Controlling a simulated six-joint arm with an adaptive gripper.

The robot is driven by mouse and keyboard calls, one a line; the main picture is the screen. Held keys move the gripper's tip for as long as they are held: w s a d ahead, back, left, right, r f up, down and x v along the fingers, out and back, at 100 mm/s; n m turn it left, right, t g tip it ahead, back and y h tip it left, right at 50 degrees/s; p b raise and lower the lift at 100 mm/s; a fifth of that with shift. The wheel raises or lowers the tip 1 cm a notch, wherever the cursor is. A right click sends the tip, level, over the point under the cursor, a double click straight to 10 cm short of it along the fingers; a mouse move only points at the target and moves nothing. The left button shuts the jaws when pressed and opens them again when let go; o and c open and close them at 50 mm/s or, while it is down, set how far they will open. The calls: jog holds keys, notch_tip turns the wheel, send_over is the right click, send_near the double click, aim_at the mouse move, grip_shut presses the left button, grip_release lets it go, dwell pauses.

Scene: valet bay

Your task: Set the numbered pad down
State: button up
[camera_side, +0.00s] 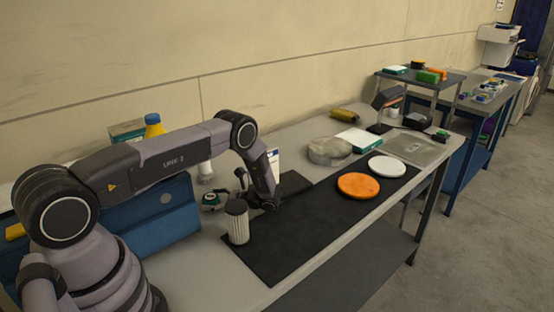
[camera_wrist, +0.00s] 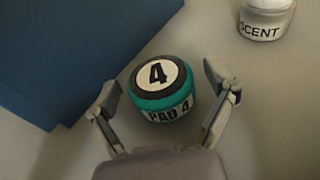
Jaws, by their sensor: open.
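The numbered pad (camera_wrist: 163,107) is a short teal round piece with a black rim and a white top marked 4; its side reads PAD 4. It stands upright on the grey bench top. My gripper (camera_wrist: 164,84) is open, with one finger on each side of the pad and a visible gap at both sides. In the side view the pad (camera_side: 210,201) shows small and teal on the bench, left of my wrist. My gripper is partly hidden there behind my arm.
A blue case (camera_wrist: 75,45) lies close left of the pad. A bottle marked SCENT (camera_wrist: 264,22) stands to the upper right.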

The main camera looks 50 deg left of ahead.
aim_at(218, 198)
jog(key=shift+r, duration=0.15)
jog(key=v, duration=0.7)
jog(key=shift+w+d, duration=0.2)
